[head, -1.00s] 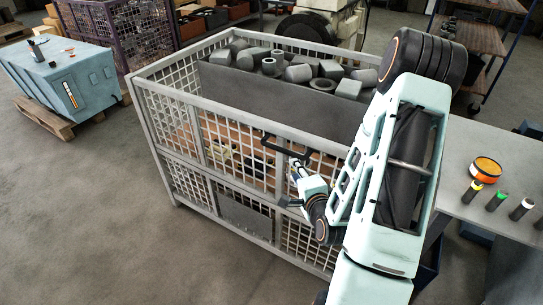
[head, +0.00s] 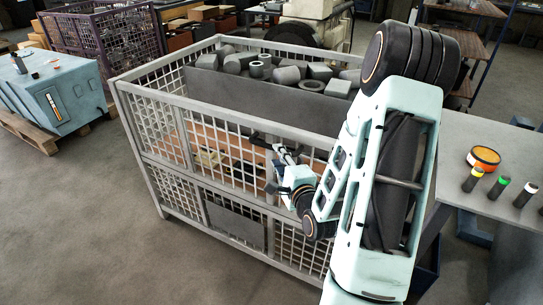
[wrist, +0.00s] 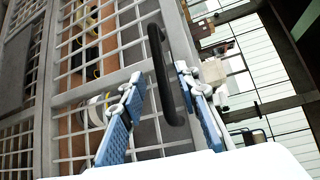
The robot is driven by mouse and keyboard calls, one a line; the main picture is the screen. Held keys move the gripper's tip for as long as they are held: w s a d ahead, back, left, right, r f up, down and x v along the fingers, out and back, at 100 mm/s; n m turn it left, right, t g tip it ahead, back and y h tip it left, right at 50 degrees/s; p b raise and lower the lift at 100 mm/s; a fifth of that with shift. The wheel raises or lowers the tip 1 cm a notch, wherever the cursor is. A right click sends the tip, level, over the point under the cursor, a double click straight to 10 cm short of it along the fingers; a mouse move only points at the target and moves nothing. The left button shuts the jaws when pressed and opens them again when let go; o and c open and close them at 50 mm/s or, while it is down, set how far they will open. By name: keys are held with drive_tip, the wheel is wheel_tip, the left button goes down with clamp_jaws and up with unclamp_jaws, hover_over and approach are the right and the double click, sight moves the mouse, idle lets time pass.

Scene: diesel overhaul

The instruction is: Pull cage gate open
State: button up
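The grey wire-mesh cage (head: 118,88) stands in the middle of the head view. Its front upper mesh panel, the gate (head: 187,140), looks upright and in line with the frame. A black bar handle is on its top edge, partly hidden by my gripper in the head view. In the wrist view the handle (wrist: 158,65) runs down between my fingers. My gripper (wrist: 158,112) has its two blue-padded fingers apart, one on each side of the handle's lower end. I see gaps beside the handle; contact is not clear.
Grey cylindrical parts (head: 290,75) fill a dark bin in the cage's upper part. A table (head: 500,150) with an orange round tin (head: 483,158) stands at right. A blue box (head: 55,93) on a pallet is at left. The floor left of the cage is clear.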

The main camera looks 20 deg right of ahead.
sight(272, 149)
drive_tip(key=shift+w+f+b, duration=0.3)
drive_tip(key=shift+w+b, duration=0.25)
drive_tip(key=shift+b, duration=1.7)
drive_tip(key=shift+w+d+f, duration=0.1)
drive_tip(key=shift+w+d, duration=0.05)
drive_tip(key=shift+w, duration=1.2)
drive_tip(key=shift+w+d+f, duration=0.1)
drive_tip(key=shift+w, duration=1.25)
drive_tip(key=shift+c, duration=0.4)
clamp_jaws()
